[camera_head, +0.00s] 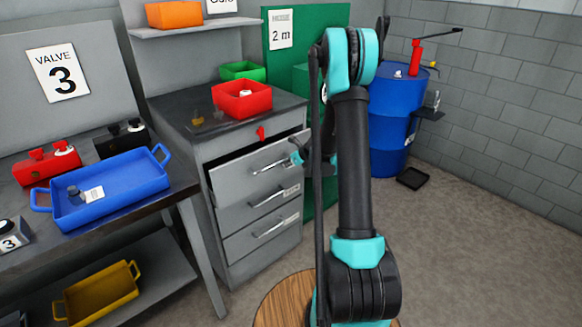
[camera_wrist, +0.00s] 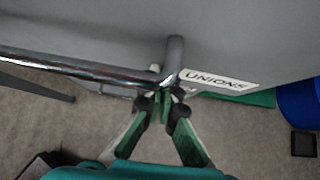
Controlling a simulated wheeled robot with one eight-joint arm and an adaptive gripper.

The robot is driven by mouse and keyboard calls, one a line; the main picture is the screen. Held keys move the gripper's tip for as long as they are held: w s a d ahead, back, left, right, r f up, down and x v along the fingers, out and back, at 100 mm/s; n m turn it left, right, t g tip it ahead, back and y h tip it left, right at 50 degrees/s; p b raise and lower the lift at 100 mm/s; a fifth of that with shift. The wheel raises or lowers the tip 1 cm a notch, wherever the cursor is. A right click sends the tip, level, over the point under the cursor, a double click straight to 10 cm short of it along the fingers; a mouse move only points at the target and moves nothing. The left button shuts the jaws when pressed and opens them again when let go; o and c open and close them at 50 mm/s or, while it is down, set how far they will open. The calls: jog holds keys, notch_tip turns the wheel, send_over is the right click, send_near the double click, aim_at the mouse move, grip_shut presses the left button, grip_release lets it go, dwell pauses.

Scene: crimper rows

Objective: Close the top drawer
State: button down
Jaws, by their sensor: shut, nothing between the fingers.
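The grey drawer cabinet (camera_head: 222,245) stands left of my arm. Its top drawer (camera_head: 238,178) is pulled out, with a dark gap above its front. The top drawer's bar handle (camera_head: 268,167) also crosses the wrist view (camera_wrist: 85,67), by a label reading UNIONS (camera_wrist: 217,79). My gripper (camera_head: 297,158) is at the right end of this handle, in front of the drawer face. In the wrist view my gripper (camera_wrist: 161,97) is shut and empty, its tips close to the handle's end post. I cannot tell whether they touch it.
Two lower drawers look shut. A red bin (camera_head: 242,101) and a green bin (camera_head: 243,70) stand on the cabinet top. A workbench with a blue tray (camera_head: 115,205) is on the left. A blue drum (camera_head: 393,120) stands behind my arm. Floor right of my arm is mostly clear.

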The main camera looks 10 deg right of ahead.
aim_at(284, 157)
jog(key=w+a, duration=0.1)
jog(key=w, duration=0.1)
jog(key=w+a, duration=0.1)
jog(key=w, duration=0.1)
jog(key=shift+a, duration=0.2)
jog(key=shift+w, duration=0.2)
jog(key=shift+r, duration=0.1)
